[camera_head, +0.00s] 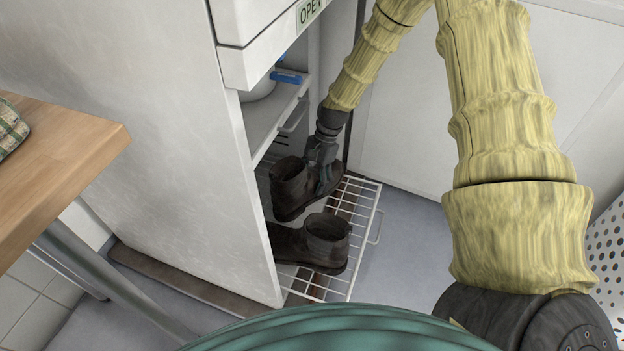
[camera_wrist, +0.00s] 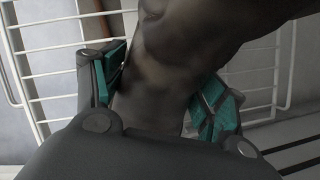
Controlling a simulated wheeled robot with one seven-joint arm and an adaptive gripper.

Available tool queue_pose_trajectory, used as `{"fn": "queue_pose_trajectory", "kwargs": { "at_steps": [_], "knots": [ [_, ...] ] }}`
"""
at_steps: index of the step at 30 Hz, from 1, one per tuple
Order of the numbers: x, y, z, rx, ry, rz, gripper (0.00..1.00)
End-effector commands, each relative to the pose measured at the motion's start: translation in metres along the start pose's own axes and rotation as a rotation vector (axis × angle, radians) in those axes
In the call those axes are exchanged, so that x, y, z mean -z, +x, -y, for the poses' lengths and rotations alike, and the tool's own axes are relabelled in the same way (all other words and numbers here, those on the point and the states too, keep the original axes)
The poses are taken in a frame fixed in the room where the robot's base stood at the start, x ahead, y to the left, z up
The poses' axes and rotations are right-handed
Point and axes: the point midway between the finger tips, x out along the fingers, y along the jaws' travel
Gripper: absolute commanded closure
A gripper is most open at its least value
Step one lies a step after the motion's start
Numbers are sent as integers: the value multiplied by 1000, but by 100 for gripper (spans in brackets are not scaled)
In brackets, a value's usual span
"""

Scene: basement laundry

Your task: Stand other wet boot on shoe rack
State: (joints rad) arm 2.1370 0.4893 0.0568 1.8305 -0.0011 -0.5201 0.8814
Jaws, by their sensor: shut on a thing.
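In the wrist view, the boot (camera_wrist: 160,75) fills the space between the teal finger pads of my gripper (camera_wrist: 157,92). The held boot is upright over the far part of the white wire shoe rack (camera_head: 351,208); I cannot tell if its sole touches the wires. A second dark boot (camera_head: 326,243) stands upright on the near part of the rack, its toe partly hidden by the white cabinet panel. The rack's wires also show in the wrist view (camera_wrist: 50,48).
The tall white cabinet panel (camera_head: 200,130) stands close left of the boots. A shelf (camera_head: 268,130) and a drawer front marked OPEN (camera_head: 275,45) are above the rack. A wooden table (camera_head: 60,160) is at left. Grey floor (camera_head: 400,235) is clear right of the rack.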

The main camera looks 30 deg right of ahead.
Motion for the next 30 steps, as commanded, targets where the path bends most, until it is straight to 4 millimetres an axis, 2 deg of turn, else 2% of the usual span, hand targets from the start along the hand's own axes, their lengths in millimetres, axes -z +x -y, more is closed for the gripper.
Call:
{"fn": "queue_pose_trajectory", "kwargs": {
  "at_steps": [23, 24, 28, 30],
  "knots": [
    [3, 8, 0, 0, 0, 1, 77],
    [3, 8, 0, 0, 0, 0, 26],
    [3, 8, 0, 0, 0, 0, 3],
    [3, 8, 0, 0, 0, 0, 3]
  ]
}}
